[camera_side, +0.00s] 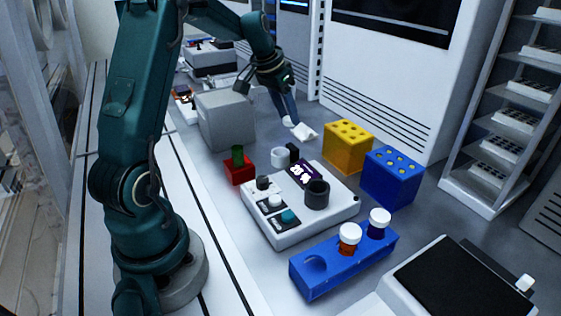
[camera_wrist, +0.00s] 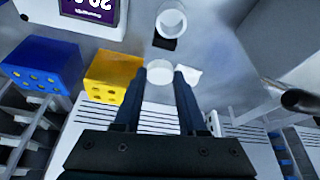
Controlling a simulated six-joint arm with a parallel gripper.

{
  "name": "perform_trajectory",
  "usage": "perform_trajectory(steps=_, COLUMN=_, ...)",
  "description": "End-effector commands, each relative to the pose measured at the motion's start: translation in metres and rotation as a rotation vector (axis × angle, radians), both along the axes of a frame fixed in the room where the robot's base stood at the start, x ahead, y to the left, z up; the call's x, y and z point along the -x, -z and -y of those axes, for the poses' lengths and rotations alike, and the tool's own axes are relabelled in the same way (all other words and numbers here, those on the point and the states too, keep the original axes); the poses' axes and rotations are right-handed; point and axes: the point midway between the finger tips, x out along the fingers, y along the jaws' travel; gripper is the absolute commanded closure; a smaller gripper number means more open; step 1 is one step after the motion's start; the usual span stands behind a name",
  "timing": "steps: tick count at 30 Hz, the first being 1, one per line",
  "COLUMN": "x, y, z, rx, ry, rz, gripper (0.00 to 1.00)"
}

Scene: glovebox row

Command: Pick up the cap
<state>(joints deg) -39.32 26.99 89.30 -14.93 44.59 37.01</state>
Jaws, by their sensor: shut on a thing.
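The cap (camera_wrist: 160,72) is a round white disc between my fingertips in the wrist view. In the side view the cap (camera_side: 288,121) shows as a small white patch at the finger ends. My gripper (camera_wrist: 160,76) is shut on the cap, with one dark blue finger on each side of it. In the side view my gripper (camera_side: 287,118) is at the back of the bench, just left of a crumpled white wipe (camera_side: 306,132). I cannot tell how far the cap is above the bench.
The yellow block (camera_side: 348,146) and blue block (camera_side: 391,177) stand right of my gripper. A grey box (camera_side: 226,120) stands to its left. A white open cylinder (camera_side: 279,156) and a white device (camera_side: 300,222) are nearer. A blue rack (camera_side: 343,264) holds two white-capped vials.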

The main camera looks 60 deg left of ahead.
Motion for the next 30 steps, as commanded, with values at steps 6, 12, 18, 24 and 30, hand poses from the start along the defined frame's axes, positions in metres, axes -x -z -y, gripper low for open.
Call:
perform_trajectory(steps=6, x=0.045, y=-0.001, z=0.0, rx=-0.002, ry=-0.007, rz=0.001, gripper=1.0)
perform_trajectory(steps=12, x=0.085, y=0.0, z=-0.001, rx=-0.001, ry=-0.009, rz=0.0, gripper=1.0)
perform_trajectory(steps=18, x=0.114, y=0.0, z=-0.001, rx=-0.001, ry=-0.006, rz=0.0, gripper=1.0)
perform_trajectory(steps=24, x=0.125, y=0.0, z=0.001, rx=-0.001, ry=-0.034, rz=0.0, gripper=1.0)
perform_trajectory(steps=30, x=0.129, y=0.001, z=0.009, rx=-0.004, ry=-0.205, rz=0.0, gripper=1.0)
